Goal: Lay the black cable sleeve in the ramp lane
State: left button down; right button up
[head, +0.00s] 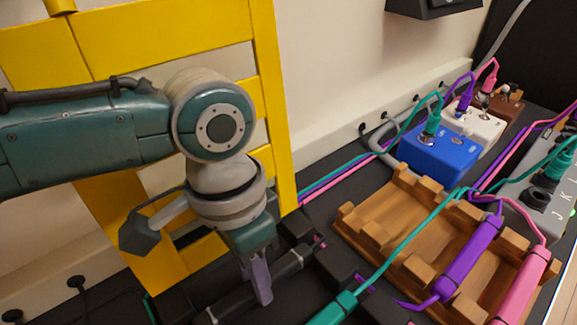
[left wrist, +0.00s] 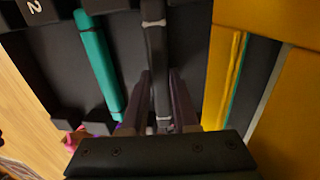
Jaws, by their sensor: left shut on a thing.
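My left gripper (head: 258,290) is shut on the black cable sleeve (head: 285,266), a dark tube with light bands that runs diagonally through its fingers. In the left wrist view the sleeve (left wrist: 156,55) passes lengthwise between the fingers (left wrist: 160,105). The black ramp (head: 342,264) lies around and below it, with raised dark blocks, one marked 2 (left wrist: 34,6). A teal sleeve (head: 331,311) lies on the ramp beside the black one, and shows in the wrist view (left wrist: 97,60). Whether the black sleeve touches the lane floor cannot be told. My right gripper is out of view.
A notched wooden rack (head: 385,213) holds a purple sleeve (head: 470,258) and a pink sleeve (head: 524,288). A blue pedal (head: 440,152) and a white pedal (head: 475,128) stand behind it. A yellow frame (head: 275,100) rises close beside my left arm. Cables cross the rack.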

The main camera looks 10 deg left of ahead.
pick_arm(q)
jog(key=c, duration=0.6)
grip_release()
notch_tip(320, 180, up, 10)
jog(key=w+a+p, duration=0.1)
jog(key=p, duration=0.8)
jog(key=shift+f, duration=0.15)
